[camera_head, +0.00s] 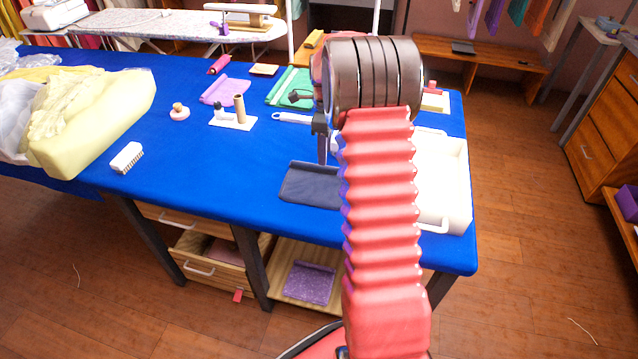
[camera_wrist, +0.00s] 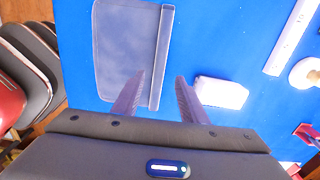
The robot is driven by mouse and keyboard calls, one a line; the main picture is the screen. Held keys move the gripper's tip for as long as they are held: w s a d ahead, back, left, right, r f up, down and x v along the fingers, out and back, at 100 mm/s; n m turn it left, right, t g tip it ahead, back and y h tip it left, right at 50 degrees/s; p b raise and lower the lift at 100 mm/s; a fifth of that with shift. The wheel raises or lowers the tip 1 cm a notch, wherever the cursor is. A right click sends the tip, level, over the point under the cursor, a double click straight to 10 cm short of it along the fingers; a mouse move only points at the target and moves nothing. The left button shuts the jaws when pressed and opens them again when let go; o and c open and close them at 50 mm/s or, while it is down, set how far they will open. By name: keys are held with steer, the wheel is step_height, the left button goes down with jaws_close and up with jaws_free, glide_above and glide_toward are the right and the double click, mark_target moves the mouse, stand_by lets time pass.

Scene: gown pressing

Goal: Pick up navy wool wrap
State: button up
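The navy wool wrap (camera_head: 308,187) lies flat on the blue table near its front edge, left of the white tray; my arm covers its right end in the head view. In the wrist view the wrap (camera_wrist: 122,50) looks grey-blue, with a thicker folded or rolled band along one side. My gripper (camera_wrist: 160,75) is open, its two fingers apart. The left fingertip overlaps the wrap beside the band and the right one shows over blue cloth. Nothing is seen held. I cannot tell how high the fingers are above the wrap.
A white tray (camera_head: 455,180) stands right of the wrap, partly behind my arm. A white brush (camera_head: 127,157) lies at the left, beside a pale yellow bundle (camera_head: 95,110). A white block (camera_wrist: 221,92) is near the right finger. Blue table between brush and wrap is clear.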

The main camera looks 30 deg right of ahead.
mark_target(318, 184)
steer(key=shift+f, duration=0.1)
steer(key=shift+s+f, duration=0.1)
steer(key=shift+f, duration=2.45)
steer(key=shift+c, duration=0.3)
jaws_close()
